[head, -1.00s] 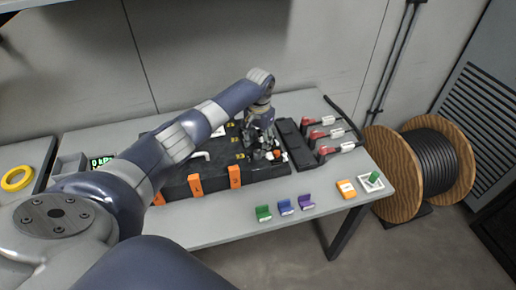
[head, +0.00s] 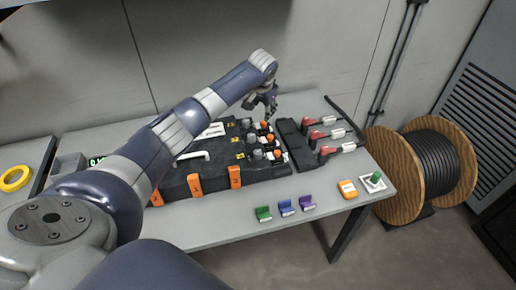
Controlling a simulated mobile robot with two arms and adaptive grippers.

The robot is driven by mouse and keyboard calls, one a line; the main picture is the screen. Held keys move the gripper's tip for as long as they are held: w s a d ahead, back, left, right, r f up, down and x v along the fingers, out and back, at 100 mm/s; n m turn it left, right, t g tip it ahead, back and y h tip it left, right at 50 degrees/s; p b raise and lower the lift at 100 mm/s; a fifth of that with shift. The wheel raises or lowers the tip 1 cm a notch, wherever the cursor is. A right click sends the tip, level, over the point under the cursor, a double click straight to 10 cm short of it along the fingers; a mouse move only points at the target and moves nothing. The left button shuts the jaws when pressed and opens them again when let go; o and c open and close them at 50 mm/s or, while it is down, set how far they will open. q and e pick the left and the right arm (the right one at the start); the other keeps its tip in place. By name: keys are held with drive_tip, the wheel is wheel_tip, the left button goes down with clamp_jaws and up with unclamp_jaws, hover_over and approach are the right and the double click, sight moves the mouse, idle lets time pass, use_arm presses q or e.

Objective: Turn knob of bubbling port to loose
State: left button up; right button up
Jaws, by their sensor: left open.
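The black case (head: 215,176) lies on the table, with several orange and grey knobs along its right side. The nearest pair is an orange-topped knob (head: 277,154) and a grey knob (head: 257,155); another orange knob (head: 264,125) and grey knob (head: 247,123) are at the far end. I cannot tell which one is the bubbling port or how its knob is turned. My left gripper (head: 263,106) is open and empty, held above the far end of the knob row. My forearm hides part of the case's left side.
A black strip (head: 297,145) and red-and-white connectors (head: 319,135) are right of the case. A cable spool (head: 403,175) stands at the right.

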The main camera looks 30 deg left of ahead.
use_arm(q)
drive_tip(key=w+r+m+t+y+b, duration=0.15)
drive_tip(key=w+r+m+t, duration=0.25)
drive_tip(key=w+r+t, duration=0.45)
drive_tip(key=w+r+m+t+b, duration=0.35)
drive_tip(key=w+r+m, duration=0.2)
drive_tip(key=r, duration=0.55)
drive_tip(key=s+d+r+m+t+h+b, duration=0.15)
drive_tip(key=d+r+m+h, duration=0.25)
drive_tip(key=d+m+h, duration=0.4)
drive_tip(key=d+r+m+h+b, duration=0.2)
drive_tip(key=d+r+m+h, duration=0.2)
drive_tip(key=d+m+h, duration=0.5)
drive_tip(key=s+d+f+m+g+b, duration=0.2)
drive_tip(key=s+d+f+m+g, duration=0.25)
drive_tip(key=m, duration=0.55)
drive_tip(key=m+g+y+b, duration=0.6)
drive_tip(key=m+g+y, duration=0.3)
drive_tip(key=g+y, duration=0.4)
approach(258, 152)
wheel_tip(258, 152, down, 9)
drive_tip(key=shift+w+a+f+p, duration=0.1)
drive_tip(key=shift+w+a+p, duration=0.05)
drive_tip(key=shift+p, duration=0.3)
